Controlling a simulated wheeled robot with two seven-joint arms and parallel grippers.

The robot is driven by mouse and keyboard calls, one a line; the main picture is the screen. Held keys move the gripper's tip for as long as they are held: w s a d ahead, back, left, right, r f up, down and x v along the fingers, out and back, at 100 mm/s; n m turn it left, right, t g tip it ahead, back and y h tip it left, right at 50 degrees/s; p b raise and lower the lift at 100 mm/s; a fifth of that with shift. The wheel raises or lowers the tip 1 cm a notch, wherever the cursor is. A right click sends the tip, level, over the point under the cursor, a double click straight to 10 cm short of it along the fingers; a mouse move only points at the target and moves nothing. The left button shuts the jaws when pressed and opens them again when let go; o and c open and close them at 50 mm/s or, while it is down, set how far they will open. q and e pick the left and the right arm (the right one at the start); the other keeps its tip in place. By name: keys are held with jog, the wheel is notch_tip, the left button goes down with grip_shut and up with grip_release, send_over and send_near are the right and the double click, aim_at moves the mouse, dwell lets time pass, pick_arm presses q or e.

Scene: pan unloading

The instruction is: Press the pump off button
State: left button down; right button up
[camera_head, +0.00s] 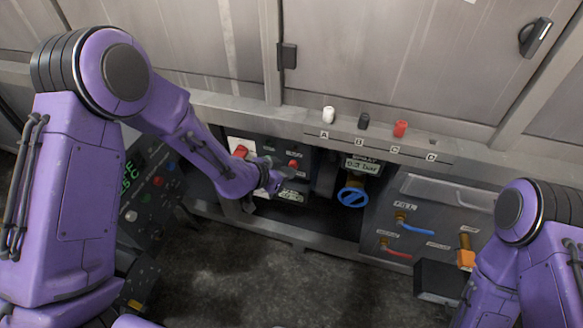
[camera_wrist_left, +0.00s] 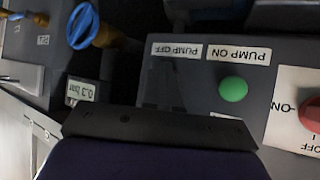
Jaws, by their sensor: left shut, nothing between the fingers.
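The pump panel (camera_wrist_left: 275,60) is grey, with "PUMP OFF" (camera_wrist_left: 177,49) and "PUMP ON" (camera_wrist_left: 238,54) labels upside down in the left wrist view. A red button (camera_head: 293,165) sits on the right of this panel in the head view, on the pump-off side. In the left wrist view it does not show; my gripper's dark body covers the lower part of the picture. A green button (camera_wrist_left: 232,89) sits at the "PUMP ON" label. My left gripper (camera_head: 275,184) is shut and empty, just below and left of the red button; contact cannot be told. My right gripper is out of view.
A red switch (camera_head: 240,152) on a white plate is left of the buttons; it also shows in the wrist view (camera_wrist_left: 312,114). A blue valve wheel (camera_head: 353,196) and a pressure display (camera_head: 362,166) are to the right. Several small knobs stand on the ledge (camera_head: 290,115) above.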

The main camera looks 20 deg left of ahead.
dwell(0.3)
pick_arm(q)
jog(key=shift+s, duration=0.9)
jog(key=s+p, duration=0.1)
jog(key=s, duration=0.4)
jog(key=shift+a, duration=0.15)
dwell(0.4)
